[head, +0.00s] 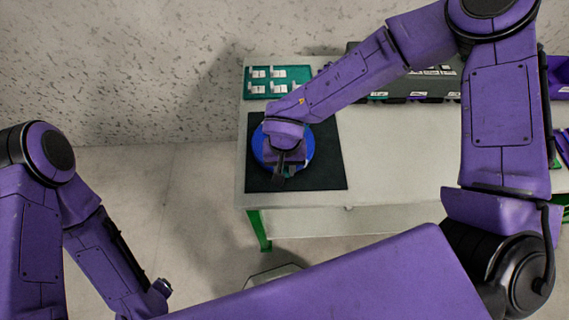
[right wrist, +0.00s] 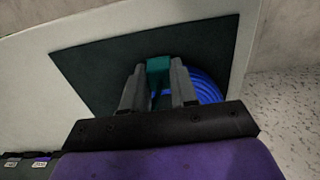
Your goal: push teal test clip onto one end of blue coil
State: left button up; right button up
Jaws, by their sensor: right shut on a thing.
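The blue coil (head: 307,146) lies flat on a dark mat (head: 325,174) near the left end of the table. My right gripper (head: 282,178) is over the coil's front part and hides some of it. In the right wrist view, the gripper (right wrist: 158,80) is shut on the teal test clip (right wrist: 158,66), which sits between the fingertips. The coil (right wrist: 206,86) shows behind and to the right of the fingers there. I cannot tell whether the clip touches the coil, and the coil's ends cannot be made out. My left arm is at the lower left, its gripper out of view.
A teal tray (head: 249,90) with several white pieces stands at the table's back left. Dark bins (head: 432,88) line the back right. The pale table (head: 400,150) is clear right of the mat.

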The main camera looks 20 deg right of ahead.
dwell(0.4)
jog(key=shift+p, duration=0.45)
jog(key=shift+f, duration=0.1)
jog(key=shift+f+p, duration=0.25)
jog(key=shift+p, duration=0.2)
dwell(0.3)
jog(key=shift+f+p, duration=0.15)
jog(key=shift+p, duration=0.25)
dwell(0.3)
